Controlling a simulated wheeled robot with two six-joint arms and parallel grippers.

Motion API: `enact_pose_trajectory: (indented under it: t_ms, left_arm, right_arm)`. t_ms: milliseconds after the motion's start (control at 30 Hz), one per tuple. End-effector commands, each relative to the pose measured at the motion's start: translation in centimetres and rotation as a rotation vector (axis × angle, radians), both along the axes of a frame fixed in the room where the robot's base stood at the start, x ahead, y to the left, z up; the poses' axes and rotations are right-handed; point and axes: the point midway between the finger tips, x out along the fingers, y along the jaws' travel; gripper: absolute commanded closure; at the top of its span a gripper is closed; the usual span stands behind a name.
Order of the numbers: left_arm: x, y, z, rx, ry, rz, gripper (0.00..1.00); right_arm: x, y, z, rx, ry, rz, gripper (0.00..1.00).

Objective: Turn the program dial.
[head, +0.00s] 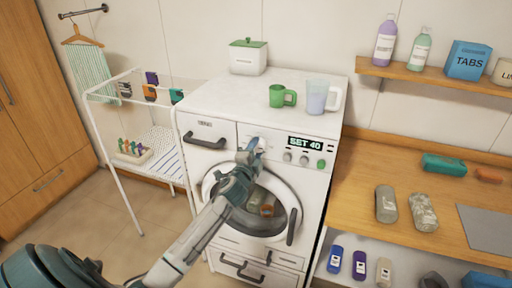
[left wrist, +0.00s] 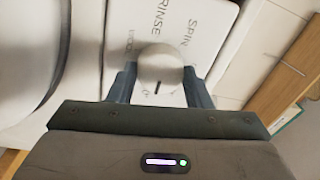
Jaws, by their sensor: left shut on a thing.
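The program dial (left wrist: 160,66) is a round pale knob with a dark mark, in the left wrist view. Around it the panel reads RINSE and SPIN, with a smaller word at left that is hard to read. My left gripper (left wrist: 160,82) has a finger on each side of the dial and is shut on it. In the head view my left gripper (head: 252,148) reaches the washing machine's (head: 227,134) front panel and hides most of the dial. The display (head: 306,143) reads SET 40. My right gripper is not in view.
Small knobs (head: 288,157) and a green button (head: 321,163) sit right of the dial. The round door (head: 290,198) is below. A wooden counter (head: 350,170) is at right.

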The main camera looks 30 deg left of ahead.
Motion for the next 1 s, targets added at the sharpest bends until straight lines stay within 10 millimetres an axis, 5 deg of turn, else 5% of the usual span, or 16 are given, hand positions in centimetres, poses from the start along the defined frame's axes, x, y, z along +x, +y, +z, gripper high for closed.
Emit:
enact_pose_trajectory:
  t_ms: [867,900,1000]
  left_arm:
    - [-0.02,0.03,-0.11,0.159,0.039,0.0,0.78]
    - [-0.02,0.03,-0.11,0.159,0.039,0.0,0.51]
    - [-0.02,0.02,-0.1,0.158,0.039,0.0,0.33]
  right_arm:
    - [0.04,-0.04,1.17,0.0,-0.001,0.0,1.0]
    - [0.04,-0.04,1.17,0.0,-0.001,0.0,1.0]
    - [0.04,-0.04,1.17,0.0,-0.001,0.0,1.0]
